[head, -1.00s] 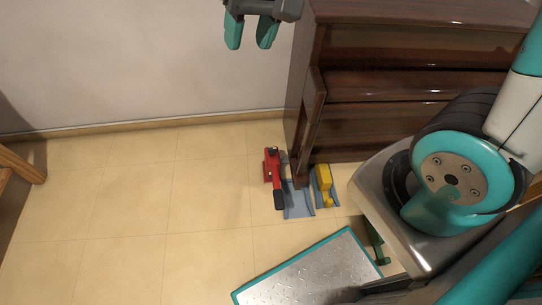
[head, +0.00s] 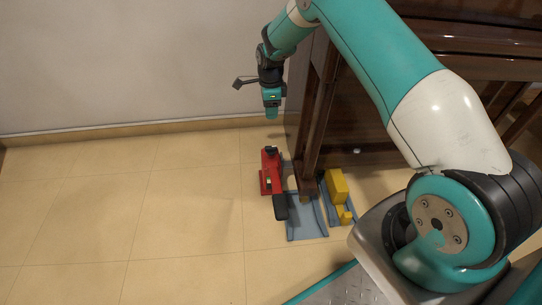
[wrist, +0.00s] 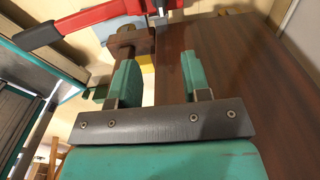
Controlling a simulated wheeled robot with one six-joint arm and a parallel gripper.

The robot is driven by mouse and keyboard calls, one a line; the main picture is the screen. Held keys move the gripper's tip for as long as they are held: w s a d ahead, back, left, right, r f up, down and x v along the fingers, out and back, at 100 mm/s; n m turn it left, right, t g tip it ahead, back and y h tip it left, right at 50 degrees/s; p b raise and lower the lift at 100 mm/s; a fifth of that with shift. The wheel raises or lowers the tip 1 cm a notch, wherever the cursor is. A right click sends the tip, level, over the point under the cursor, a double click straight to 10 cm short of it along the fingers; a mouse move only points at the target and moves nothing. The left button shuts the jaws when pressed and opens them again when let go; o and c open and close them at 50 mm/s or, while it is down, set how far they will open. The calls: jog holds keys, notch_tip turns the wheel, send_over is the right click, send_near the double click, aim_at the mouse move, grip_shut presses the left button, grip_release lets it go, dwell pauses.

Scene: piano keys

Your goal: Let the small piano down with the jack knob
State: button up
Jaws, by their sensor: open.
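The small piano (head: 350,125) is dark brown wood, against the wall, with its near left leg over a blue plate (head: 305,220). The red jack (head: 271,165) stands on the floor beside that leg, with a black-ended handle and a small dark knob (head: 269,150) on top. My gripper (head: 271,114) is above and behind the jack, pointing down, apart from it. In the wrist view its two teal fingers are spread with nothing held; the jack's red handle (wrist: 95,18) shows beyond them, and the piano's brown side (wrist: 215,65) is close by the right finger.
A yellow block (head: 336,186) stands on a blue piece right of the leg. The wall (head: 130,60) is close behind. The tiled floor (head: 140,215) left of the jack is clear. My arm passes over the piano's front.

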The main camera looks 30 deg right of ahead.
aim_at(271, 146)
notch_tip(271, 146, down, 17)
jog(key=b, duration=0.8)
jog(key=shift+f, duration=0.15)
grip_shut()
